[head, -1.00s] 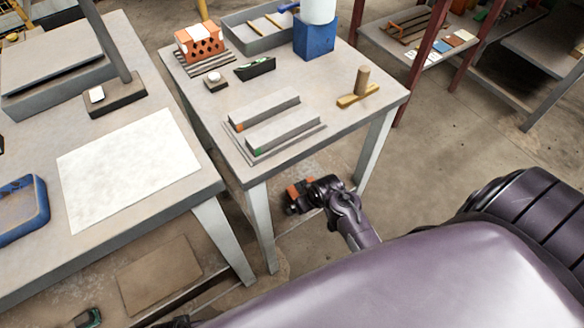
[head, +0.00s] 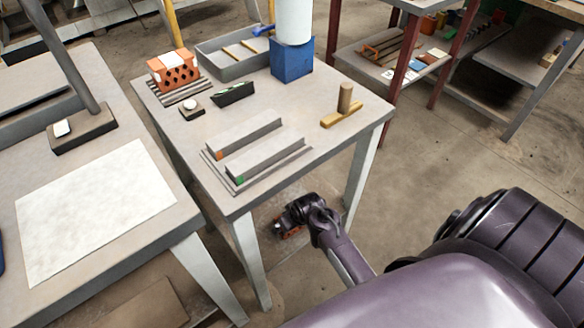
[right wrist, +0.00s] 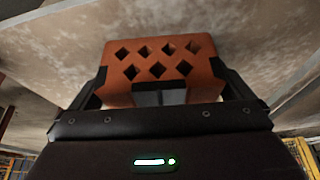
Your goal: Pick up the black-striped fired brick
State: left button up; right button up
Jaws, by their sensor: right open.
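An orange hollow brick (right wrist: 165,72) with diamond-shaped holes sits between the two fingers of my right gripper (right wrist: 165,88) in the right wrist view. The fingers are apart, one at each side; I cannot tell if they touch it. No black stripe shows on the visible face. In the head view my right gripper (head: 290,224) is low, beyond the small table's near edge, with a bit of orange at its tip. Another orange holed brick (head: 174,72) with white patches stands on a slatted rack at the table's far left. My left gripper is not in view.
The small table (head: 262,167) carries two long grey bars (head: 245,135), a grey tray (head: 232,66), a blue block (head: 292,62) under a white cylinder, and a wooden piece (head: 343,108). Its legs stand close to my right gripper. A larger table (head: 180,222) is at left.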

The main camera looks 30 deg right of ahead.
jog(key=c, duration=0.9)
jog(key=shift+w, duration=0.1)
